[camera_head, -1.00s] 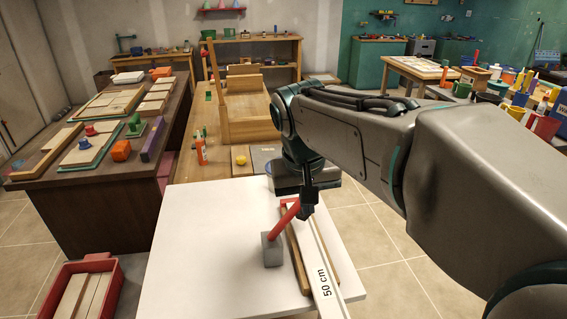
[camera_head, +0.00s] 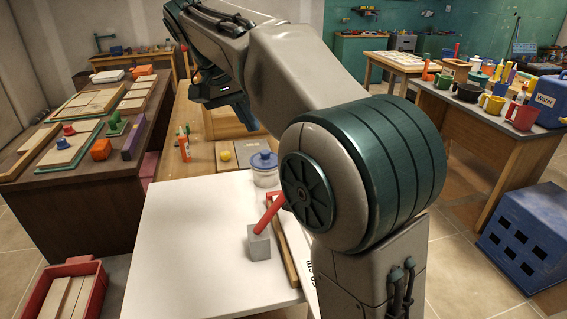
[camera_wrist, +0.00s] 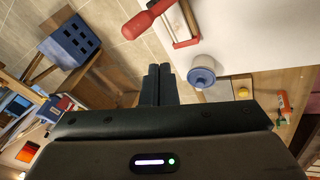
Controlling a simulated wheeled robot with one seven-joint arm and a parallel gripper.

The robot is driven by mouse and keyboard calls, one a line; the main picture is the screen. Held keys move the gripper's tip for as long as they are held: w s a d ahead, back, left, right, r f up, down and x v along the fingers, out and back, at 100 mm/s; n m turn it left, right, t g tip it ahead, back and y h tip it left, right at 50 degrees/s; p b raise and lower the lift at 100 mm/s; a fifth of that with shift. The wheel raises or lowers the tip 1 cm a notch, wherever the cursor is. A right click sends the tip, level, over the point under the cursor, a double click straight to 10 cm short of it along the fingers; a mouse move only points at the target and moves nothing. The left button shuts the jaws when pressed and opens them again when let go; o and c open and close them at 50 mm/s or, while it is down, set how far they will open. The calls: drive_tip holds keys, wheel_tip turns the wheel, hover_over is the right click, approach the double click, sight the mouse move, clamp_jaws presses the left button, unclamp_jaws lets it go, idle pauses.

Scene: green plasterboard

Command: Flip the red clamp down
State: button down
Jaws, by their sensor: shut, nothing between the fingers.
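The red clamp (camera_head: 268,216) is a red bar on a grey block (camera_head: 259,243) that stands on the white tabletop (camera_head: 190,240). The bar slants up from the block, toward the wooden strip (camera_head: 286,255) at its right. My arm hides part of that area, and I cannot tell whether the bar touches the strip. The clamp also shows in the wrist view (camera_wrist: 150,18), near the top edge. My gripper (camera_head: 244,116) is raised beyond the tabletop, well apart from the clamp. In the wrist view its fingers (camera_wrist: 158,72) are together and empty.
A lidded jar (camera_head: 264,170) stands at the tabletop's far edge, near the clamp. A red crate (camera_head: 92,268) is at the lower left and a blue crate (camera_head: 525,240) at the right. The left part of the white tabletop is clear.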

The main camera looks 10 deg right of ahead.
drive_tip(key=shift+s+d+r+b+x, duration=0.1)
drive_tip(key=shift+s+d+b+x, duration=0.2)
drive_tip(key=shift+x, duration=1.85)
drive_tip(key=shift+s+d+r+b+x, duration=0.1)
drive_tip(key=shift+s+d+b+x, duration=0.25)
drive_tip(key=shift+x, duration=1.8)
drive_tip(key=shift+s+d+r+b+x, duration=0.1)
drive_tip(key=shift+s+d+b+x, duration=0.2)
drive_tip(key=shift+x, duration=1.85)
